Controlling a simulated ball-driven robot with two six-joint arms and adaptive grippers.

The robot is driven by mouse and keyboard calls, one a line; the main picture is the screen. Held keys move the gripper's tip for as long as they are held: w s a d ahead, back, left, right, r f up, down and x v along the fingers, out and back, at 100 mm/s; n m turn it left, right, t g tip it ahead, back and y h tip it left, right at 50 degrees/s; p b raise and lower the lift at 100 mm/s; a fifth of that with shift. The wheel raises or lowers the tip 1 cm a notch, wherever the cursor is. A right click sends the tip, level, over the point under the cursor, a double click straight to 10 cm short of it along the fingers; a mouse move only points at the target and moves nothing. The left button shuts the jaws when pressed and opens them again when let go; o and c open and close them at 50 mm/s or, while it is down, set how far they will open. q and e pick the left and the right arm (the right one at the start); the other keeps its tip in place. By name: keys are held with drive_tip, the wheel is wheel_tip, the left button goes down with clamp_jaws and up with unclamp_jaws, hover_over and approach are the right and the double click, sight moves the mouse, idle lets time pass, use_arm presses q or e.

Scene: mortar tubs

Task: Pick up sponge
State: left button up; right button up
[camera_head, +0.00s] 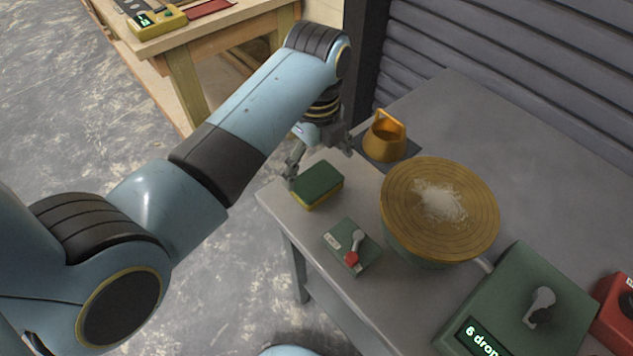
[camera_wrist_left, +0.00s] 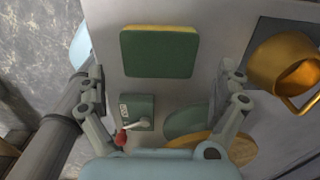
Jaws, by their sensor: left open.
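The sponge (camera_head: 318,184) is a block with a dark green top and a yellow lower layer. It lies on the grey table near its left edge. In the left wrist view the sponge (camera_wrist_left: 158,53) shows whole, ahead of the fingers and between their lines. My left gripper (camera_head: 318,160) is above the table beside the sponge, on its far side. In the left wrist view the left gripper (camera_wrist_left: 163,85) has its fingers spread wide with nothing between them. My right gripper is not in view.
An orange mug-like container (camera_head: 384,143) stands on a dark mat behind the sponge. A round tub (camera_head: 440,210) with white powder stands to the right. A small green switch box (camera_head: 341,251) lies in front. A larger green display box (camera_head: 515,310) stands front right, beside a red box (camera_head: 612,312).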

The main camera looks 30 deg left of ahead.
sight(316, 180)
use_arm(q)
wheel_tip(316, 180, down, 5)
idle(0.3)
drive_tip(key=c, duration=0.5)
drive_tip(key=shift+r, duration=0.1)
